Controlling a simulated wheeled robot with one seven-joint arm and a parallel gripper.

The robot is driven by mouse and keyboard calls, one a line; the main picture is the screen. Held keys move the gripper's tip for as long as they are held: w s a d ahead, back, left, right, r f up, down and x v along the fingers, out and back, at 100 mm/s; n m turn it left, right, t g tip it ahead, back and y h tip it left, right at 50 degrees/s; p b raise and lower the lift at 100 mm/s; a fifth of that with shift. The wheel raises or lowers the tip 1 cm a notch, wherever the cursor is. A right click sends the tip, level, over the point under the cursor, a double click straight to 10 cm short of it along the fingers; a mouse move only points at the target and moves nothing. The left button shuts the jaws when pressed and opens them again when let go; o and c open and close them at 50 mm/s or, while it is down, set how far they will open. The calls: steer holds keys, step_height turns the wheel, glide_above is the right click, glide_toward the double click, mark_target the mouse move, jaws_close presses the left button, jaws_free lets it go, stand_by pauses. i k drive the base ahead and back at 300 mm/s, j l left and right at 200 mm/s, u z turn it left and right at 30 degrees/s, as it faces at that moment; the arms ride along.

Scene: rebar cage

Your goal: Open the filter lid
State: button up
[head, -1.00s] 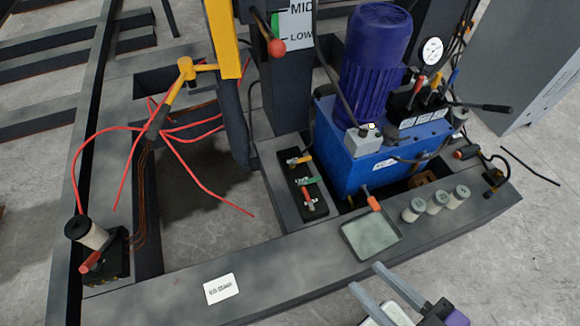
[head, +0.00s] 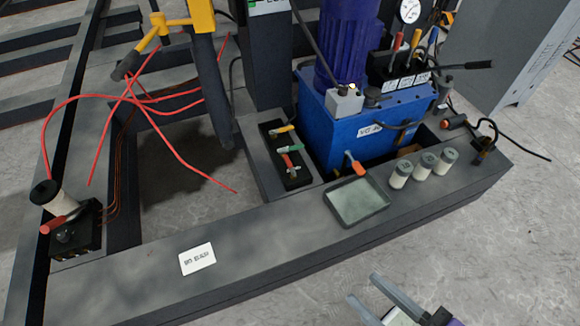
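A blue power unit (head: 378,135) with a purple motor (head: 346,45) stands on the dark frame at the upper right. A small dark round cap (head: 372,96) sits on top of the unit, beside a grey box (head: 345,103). I cannot tell for sure whether this cap is the filter lid. My gripper (head: 362,290) is at the bottom edge, in front of the frame and well apart from the unit. Its two grey fingers are apart with nothing visible between them. The rest of my gripper is partly cut off by the picture edge.
A shallow tray (head: 357,203) and three pale cylinders (head: 422,166) stand on the frame's front beam. A lever block (head: 286,156) sits left of the unit. A gauge (head: 409,11) and long-handled levers rise behind it. Red hoses (head: 140,100) lie at left.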

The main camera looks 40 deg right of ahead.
mark_target(445, 85)
steer(key=z, duration=1.7)
